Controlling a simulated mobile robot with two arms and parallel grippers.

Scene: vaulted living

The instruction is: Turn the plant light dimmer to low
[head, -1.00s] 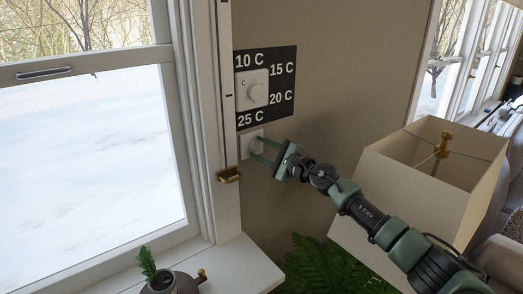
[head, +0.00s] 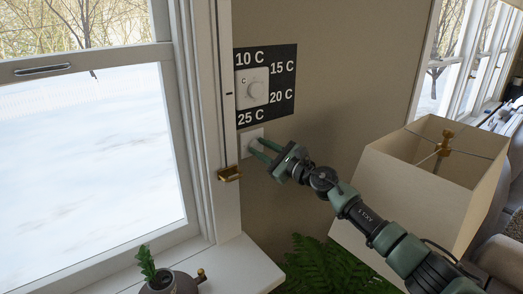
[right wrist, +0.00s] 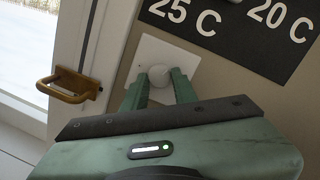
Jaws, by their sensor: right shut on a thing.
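The dimmer is a small white square plate (head: 246,135) on the wall, under the black temperature panel. Its round white knob (right wrist: 160,75) shows in the right wrist view, with the plate (right wrist: 152,48) behind it. My right gripper (head: 256,147) reaches it from the lower right. In the right wrist view the two green fingers of this gripper (right wrist: 158,88) stand on either side of the knob and are shut on it. In the head view the fingers partly hide the knob. The knob's setting cannot be read. My left gripper is not in view.
A thermostat dial (head: 256,91) sits above on the temperature panel (head: 284,94). A brass window latch (head: 230,174) is close on the left. A lampshade (head: 410,190) stands to the right, near my arm. A fern (head: 325,262) is below, and a potted plant (head: 160,283) is at the sill.

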